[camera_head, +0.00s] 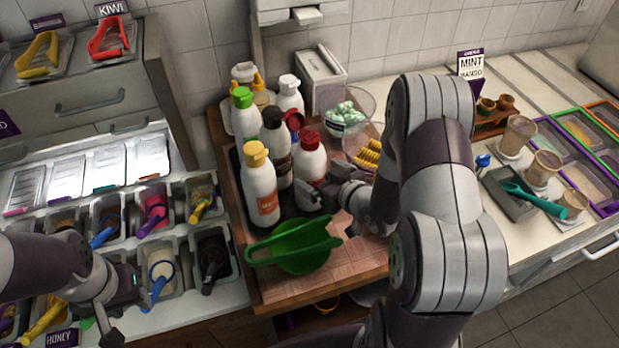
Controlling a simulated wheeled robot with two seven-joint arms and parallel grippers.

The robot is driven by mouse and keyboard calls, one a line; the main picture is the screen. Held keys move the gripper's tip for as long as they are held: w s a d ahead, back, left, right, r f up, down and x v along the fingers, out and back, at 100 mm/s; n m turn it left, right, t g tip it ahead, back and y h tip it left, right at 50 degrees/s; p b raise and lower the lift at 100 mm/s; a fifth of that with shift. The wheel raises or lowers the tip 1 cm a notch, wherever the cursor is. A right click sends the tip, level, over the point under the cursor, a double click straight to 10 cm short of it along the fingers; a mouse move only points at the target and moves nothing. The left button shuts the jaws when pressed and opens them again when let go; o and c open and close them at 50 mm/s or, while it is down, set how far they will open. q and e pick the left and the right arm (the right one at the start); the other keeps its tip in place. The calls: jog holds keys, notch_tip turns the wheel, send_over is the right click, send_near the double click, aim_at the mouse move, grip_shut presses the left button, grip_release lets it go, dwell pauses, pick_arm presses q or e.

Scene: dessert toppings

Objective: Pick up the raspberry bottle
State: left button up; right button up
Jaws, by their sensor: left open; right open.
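A white bottle with a red cap (308,167), likely the raspberry bottle, stands upright on the wooden board. Its label is mostly hidden. My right gripper (326,197) is open beside the lower right of this bottle, its fingers partly hidden by my own arm. I cannot tell whether it touches the bottle. My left gripper (112,312) is open and empty over the topping bins at the lower left.
A yellow-capped bottle (260,188), a brown-capped bottle (275,150) and several others crowd to the left and behind. A green bowl-like tool (300,250) lies in front on the wooden board (345,270). Cups (517,135) stand at right.

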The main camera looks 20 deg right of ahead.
aim_at(312, 138)
jog(key=x, duration=0.3)
jog(key=shift+a, duration=0.1)
jog(key=shift+s+r, duration=0.1)
jog(key=c, duration=0.9)
jog(key=shift+o, duration=0.2)
jog(key=shift+r, duration=0.1)
jog(key=r, duration=0.6)
jog(key=shift+w+r, duration=0.15)
jog(key=shift+w, duration=0.05)
jog(key=shift+c, duration=0.3)
jog(key=o, duration=0.5)
jog(key=shift+r, duration=0.85)
jog(key=shift+s+r, duration=0.1)
jog(key=shift+r, duration=0.45)
jog(key=c, duration=0.5)
jog(key=shift+r, duration=0.6)
